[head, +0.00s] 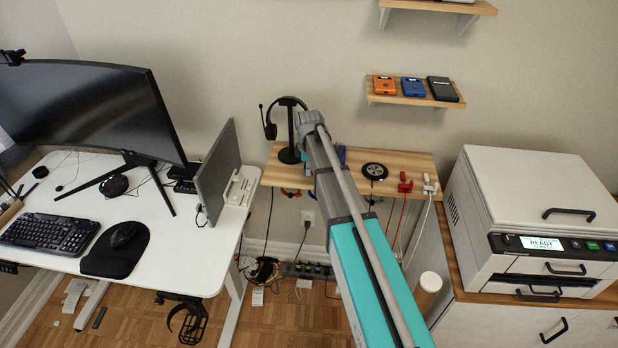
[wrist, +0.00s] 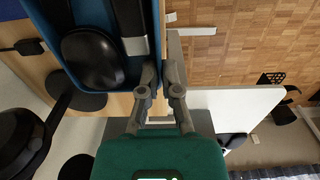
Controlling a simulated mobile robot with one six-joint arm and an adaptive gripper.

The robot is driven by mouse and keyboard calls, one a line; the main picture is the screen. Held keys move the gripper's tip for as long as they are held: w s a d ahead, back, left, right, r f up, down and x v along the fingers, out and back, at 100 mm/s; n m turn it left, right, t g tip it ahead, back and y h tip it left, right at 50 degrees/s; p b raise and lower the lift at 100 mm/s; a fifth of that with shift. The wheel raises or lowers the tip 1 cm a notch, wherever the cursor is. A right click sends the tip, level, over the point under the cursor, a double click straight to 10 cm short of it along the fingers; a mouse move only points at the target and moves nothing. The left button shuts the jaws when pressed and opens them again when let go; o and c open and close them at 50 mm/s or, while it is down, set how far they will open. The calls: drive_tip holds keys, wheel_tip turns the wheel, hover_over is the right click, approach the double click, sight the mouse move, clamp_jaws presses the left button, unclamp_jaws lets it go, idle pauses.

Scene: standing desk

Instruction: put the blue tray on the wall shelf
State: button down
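The blue tray (wrist: 128,66) fills the upper left of the wrist view, over the wooden wall-mounted desk shelf. A rounded black object and dark and pale strip-like items lie in it. My gripper (wrist: 160,78) is at the tray's side wall, its fingers close together on either side of the rim and seemingly shut on it. In the head view my arm hides most of the tray; only a bit of blue (head: 341,153) shows behind it. The lower wall shelf (head: 377,99) holds an orange, a blue and a black box. The upper wall shelf (head: 415,6) is cut off by the frame.
The low wooden shelf (head: 412,160) also carries a headphone stand (head: 290,154), a round black disc (head: 374,171) and red and white cabled items. A white desk (head: 150,240) with a monitor (head: 90,110) stands left. A large white machine (head: 535,215) stands right.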

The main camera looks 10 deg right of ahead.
sight(309, 183)
drive_tip(key=shift+w+f+b, duration=0.45)
drive_tip(key=shift+f+b, duration=0.35)
drive_tip(key=shift+f, duration=0.05)
drive_tip(key=shift+f+b, duration=1.15)
drive_tip(key=shift+f, duration=0.1)
drive_tip(key=c, duration=0.8)
unclamp_jaws()
drive_tip(key=shift+r, duration=0.25)
wheel_tip(309, 183, up, 12)
drive_tip(key=p, duration=1.2)
drive_tip(key=shift+s+f, duration=0.1)
